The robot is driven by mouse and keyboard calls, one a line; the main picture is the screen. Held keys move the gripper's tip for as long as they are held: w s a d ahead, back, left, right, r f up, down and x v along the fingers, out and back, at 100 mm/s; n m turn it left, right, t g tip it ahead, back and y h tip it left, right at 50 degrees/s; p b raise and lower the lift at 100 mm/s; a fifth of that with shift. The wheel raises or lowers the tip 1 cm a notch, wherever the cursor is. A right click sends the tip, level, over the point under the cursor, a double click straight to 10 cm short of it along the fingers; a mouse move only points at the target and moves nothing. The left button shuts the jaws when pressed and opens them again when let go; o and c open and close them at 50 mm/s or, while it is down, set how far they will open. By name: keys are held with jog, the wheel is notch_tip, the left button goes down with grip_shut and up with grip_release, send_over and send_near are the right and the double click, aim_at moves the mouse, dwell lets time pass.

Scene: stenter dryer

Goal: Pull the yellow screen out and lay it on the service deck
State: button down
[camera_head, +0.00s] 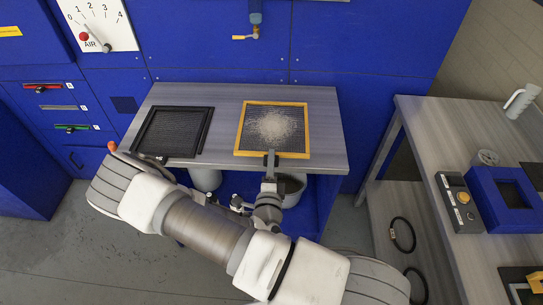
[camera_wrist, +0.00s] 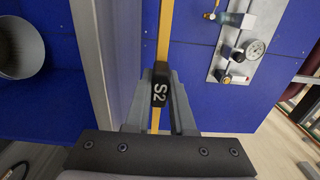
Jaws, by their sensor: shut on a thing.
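The yellow screen (camera_head: 242,130) has a yellow frame and dark mesh, with a pale patch of lint in its middle. In the head view it is over the right half of the grey service deck (camera_head: 224,98), roughly flat. My gripper (camera_head: 270,160) is shut on its black front tab, marked S2 (camera_wrist: 160,94) in the wrist view. There the yellow frame (camera_wrist: 165,35) is seen edge-on, and a narrow gap seems to part it from the deck's edge (camera_wrist: 92,50). A black-framed screen (camera_head: 172,132) lies on the deck's left half. My arm hides part of the deck's front.
A blue machine wall with a dial (camera_head: 98,25) stands behind. Red (camera_head: 42,87) and green (camera_head: 70,127) handles are at left. A bucket (camera_head: 293,190) is below the deck. A side table (camera_head: 432,125) at right holds a control box (camera_head: 460,203) and a blue box (camera_head: 488,200).

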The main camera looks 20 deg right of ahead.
notch_tip(320, 180, down, 7)
jog(key=b, duration=0.7)
jog(key=shift+r, duration=0.15)
jog(key=c, duration=0.7)
grip_release()
jog(key=shift+s, duration=0.15)
